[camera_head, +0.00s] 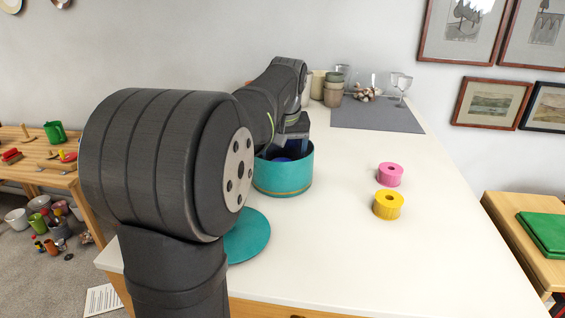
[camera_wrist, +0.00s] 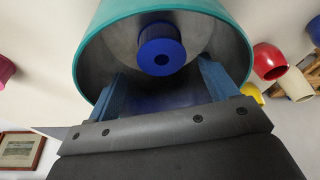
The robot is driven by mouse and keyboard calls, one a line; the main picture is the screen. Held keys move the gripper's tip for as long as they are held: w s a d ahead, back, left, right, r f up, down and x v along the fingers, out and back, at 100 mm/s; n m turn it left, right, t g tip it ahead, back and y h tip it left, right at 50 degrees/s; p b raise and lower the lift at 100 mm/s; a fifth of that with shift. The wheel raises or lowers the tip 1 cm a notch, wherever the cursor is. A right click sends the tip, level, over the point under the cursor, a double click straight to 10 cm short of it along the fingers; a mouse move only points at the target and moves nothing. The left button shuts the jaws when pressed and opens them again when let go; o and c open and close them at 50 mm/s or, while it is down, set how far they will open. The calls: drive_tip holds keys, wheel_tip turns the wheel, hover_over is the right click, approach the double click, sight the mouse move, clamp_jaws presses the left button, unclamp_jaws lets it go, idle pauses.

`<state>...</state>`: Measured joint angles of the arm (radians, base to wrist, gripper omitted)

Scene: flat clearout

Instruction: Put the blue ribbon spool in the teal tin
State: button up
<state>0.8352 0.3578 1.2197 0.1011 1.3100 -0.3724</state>
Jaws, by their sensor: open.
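The teal tin (camera_head: 283,180) stands uncovered on the white tabletop; its rim and wall also fill the top of the wrist view (camera_wrist: 105,48). The blue ribbon spool (camera_wrist: 161,50) is inside the tin, with its round end and dark centre hole showing. Some blue shows over the tin's rim in the head view. My gripper (camera_wrist: 163,82) is open, its two blue fingers apart and reaching into the tin's mouth, with the spool beyond the fingertips. A darker blue patch lies between the fingers; I cannot tell what it is. My arm hides part of the tin in the head view.
The teal lid (camera_head: 248,236) lies flat near the table's front, partly behind my arm. A pink spool (camera_head: 390,174) and a yellow spool (camera_head: 388,205) stand to the right. Cups and glasses (camera_head: 402,84) stand around a grey mat (camera_head: 375,117) at the back. The right front is clear.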

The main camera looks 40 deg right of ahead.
drive_tip(key=v, duration=0.7)
drive_tip(key=x, duration=1.2)
drive_tip(key=shift+f, duration=0.35)
wheel_tip(320, 180, up, 3)
drive_tip(key=shift+f, duration=0.1)
drive_tip(key=shift+r, duration=0.7)
drive_tip(key=shift+f, duration=0.1)
